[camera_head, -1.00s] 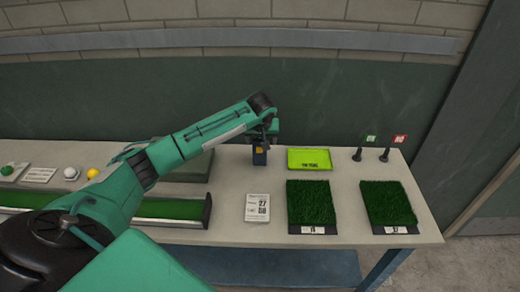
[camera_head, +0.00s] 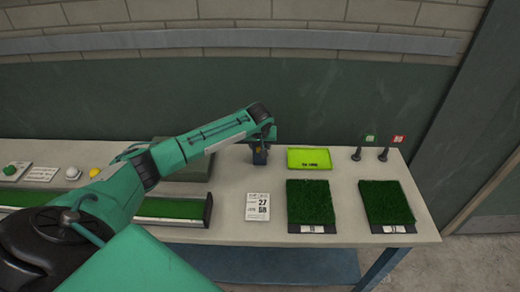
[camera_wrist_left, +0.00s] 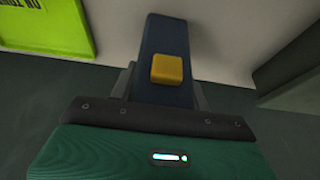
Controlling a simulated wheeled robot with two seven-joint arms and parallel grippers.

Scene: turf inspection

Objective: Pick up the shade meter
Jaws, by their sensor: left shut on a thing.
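The shade meter (camera_wrist_left: 150,50) is a dark blue block with a yellow square on its face, seen close up in the left wrist view. In the head view the shade meter (camera_head: 260,156) is at the back of the table, left of the yellow-green tray. My left gripper (camera_head: 262,143) comes down on it from above and is shut on its upper part. The jaws are mostly hidden behind my arm and the wrist housing. I cannot tell whether the meter touches the table. My right gripper is not in view.
The yellow-green tray (camera_head: 310,159) is close to the right of the meter. Two turf squares (camera_head: 310,202) (camera_head: 386,203) and a white card (camera_head: 257,206) lie in front. Two small flags (camera_head: 363,147) (camera_head: 391,148) stand at the back right. A dark green wall rises behind.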

